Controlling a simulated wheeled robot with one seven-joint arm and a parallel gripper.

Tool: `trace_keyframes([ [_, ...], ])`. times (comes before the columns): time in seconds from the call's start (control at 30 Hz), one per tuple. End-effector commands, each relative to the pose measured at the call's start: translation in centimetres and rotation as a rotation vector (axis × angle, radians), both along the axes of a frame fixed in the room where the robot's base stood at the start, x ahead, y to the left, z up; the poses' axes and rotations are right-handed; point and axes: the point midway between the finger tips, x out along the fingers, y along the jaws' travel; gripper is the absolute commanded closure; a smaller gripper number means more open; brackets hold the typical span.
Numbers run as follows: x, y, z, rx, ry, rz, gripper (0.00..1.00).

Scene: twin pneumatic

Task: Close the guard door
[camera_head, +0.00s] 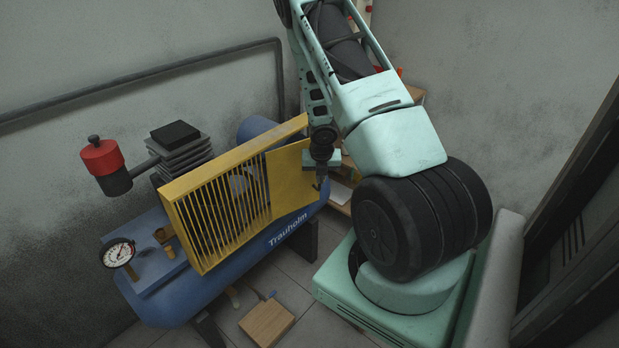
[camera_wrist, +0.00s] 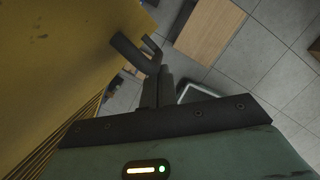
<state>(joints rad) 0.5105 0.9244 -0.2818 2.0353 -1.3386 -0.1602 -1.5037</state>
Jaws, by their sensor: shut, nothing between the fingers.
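The guard door (camera_head: 291,182) is a plain yellow panel at the right end of the yellow slatted guard (camera_head: 215,215) in the head view. Its top edge runs at an angle to the guard's top rail, so it appears to stand ajar. In the wrist view the yellow panel (camera_wrist: 55,60) fills the upper left. A dark bent handle (camera_wrist: 130,52) sticks out near its edge. My gripper (camera_wrist: 160,72) is shut and empty, its fingertips close beside the handle; I cannot tell whether they touch. In the head view my gripper (camera_head: 321,183) is at the panel's right edge, partly hidden.
The guard stands on a blue compressor (camera_head: 290,229) with a pressure gauge (camera_head: 118,253) and a red-capped cylinder (camera_head: 103,160). A wooden block (camera_head: 267,322) lies on the tiled floor in front. Wooden shelving (camera_head: 341,190) stands behind my arm.

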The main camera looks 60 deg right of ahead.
Motion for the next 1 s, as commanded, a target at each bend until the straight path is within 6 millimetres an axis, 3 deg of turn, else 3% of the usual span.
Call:
trace_keyframes([
  [0.37,2.3,-2.6,0.3,-0.001,0.001,0.213,1.00],
  [1.0,3.3,-3.1,0.0,-0.001,-0.002,0.278,1.00],
])
